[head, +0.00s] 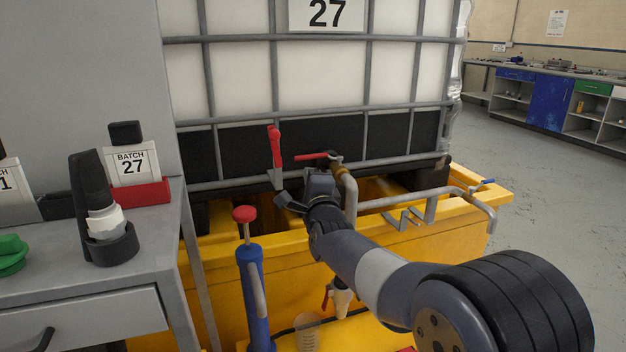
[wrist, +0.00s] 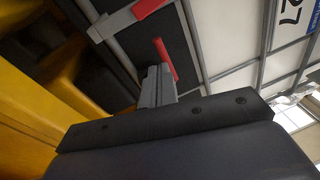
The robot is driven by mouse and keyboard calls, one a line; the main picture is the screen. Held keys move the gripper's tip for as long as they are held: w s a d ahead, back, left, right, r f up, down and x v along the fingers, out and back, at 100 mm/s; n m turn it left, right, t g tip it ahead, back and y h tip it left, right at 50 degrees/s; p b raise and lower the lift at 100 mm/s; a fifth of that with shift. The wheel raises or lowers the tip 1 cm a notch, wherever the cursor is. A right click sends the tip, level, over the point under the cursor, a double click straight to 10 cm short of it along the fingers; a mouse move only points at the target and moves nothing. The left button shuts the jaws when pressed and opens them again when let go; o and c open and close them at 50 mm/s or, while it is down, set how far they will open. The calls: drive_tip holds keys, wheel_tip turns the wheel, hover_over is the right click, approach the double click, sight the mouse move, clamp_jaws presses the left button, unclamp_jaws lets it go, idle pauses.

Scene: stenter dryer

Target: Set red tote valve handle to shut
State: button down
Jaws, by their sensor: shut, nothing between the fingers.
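The white caged tote (head: 320,75) stands at the back, labelled 27. Low on its front, a red lever handle (head: 312,156) lies horizontal beside a brass fitting (head: 338,170). Left of it, a second red handle (head: 275,148) stands upright on a grey bracket. The wrist view shows the horizontal handle (wrist: 165,60) right by the fingertips and the upright one (wrist: 148,8) farther off. My gripper (head: 319,180) is shut and empty, just below the horizontal handle; its fingers (wrist: 158,85) also show in the wrist view. Whether they touch the handle I cannot tell.
A yellow bund (head: 300,245) lies under the tote. A curved grey pipe (head: 420,194) runs right of my gripper. A blue pump with a red knob (head: 245,214) stands in front, near a grey bench (head: 80,270). The floor at right is clear.

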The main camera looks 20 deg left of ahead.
drive_tip(key=s+a+f, duration=0.1)
drive_tip(key=s, duration=0.7)
drive_tip(key=shift+s+a+p, duration=0.4)
drive_tip(key=shift+p, duration=0.05)
drive_tip(key=shift+w+f, duration=0.1)
